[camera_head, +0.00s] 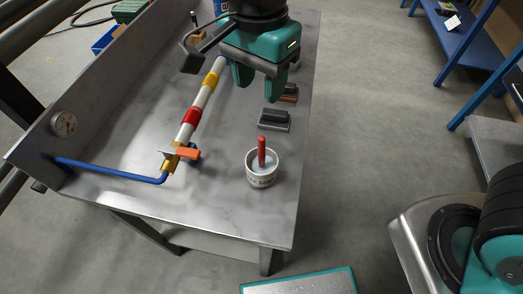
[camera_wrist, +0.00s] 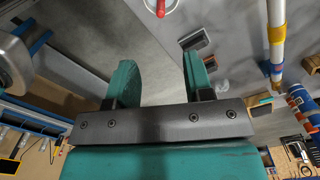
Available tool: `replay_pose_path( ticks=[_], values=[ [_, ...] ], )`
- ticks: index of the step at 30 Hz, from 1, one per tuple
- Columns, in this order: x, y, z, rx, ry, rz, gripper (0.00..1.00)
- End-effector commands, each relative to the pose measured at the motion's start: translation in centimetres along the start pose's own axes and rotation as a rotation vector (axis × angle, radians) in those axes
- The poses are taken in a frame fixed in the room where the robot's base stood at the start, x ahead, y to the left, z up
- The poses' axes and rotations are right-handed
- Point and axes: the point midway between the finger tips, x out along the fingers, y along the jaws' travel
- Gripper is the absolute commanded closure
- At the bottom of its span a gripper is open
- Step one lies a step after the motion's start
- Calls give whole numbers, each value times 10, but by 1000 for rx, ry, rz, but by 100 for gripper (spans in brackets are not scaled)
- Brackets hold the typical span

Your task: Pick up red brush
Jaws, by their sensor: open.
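The red brush (camera_head: 261,150) stands upright in a white cup (camera_head: 262,178) near the front right part of the metal bench. Only its red handle shows; its lower end is hidden in the cup. In the wrist view the red brush (camera_wrist: 160,8) and the cup (camera_wrist: 172,7) are cut off by the top edge. My gripper (camera_head: 259,86) is open and empty, above the bench and farther back than the cup. Its two green fingers also show in the wrist view (camera_wrist: 159,78), apart, with nothing between them.
A dark block (camera_head: 274,120) lies on the bench between my gripper and the cup, with another dark block (camera_head: 289,93) behind it. A white pipe with red and yellow bands (camera_head: 202,100) runs along the left, with an orange valve handle (camera_head: 185,153). The bench front is clear.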

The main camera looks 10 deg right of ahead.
Motion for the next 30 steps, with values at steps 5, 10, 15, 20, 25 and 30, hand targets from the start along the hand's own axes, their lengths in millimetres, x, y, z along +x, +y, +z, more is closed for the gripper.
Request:
replay_pose_path(
  ticks=[5,10,15,20,25,30],
  values=[
    [27,0,1,28,5,12,53],
    [66,0,0,27,4,12,53],
    [101,0,0,26,4,10,53],
    [118,-1,0,25,4,6,53],
    [128,-1,-1,26,4,7,53],
    [150,0,-4,26,4,9,53]
  ],
)
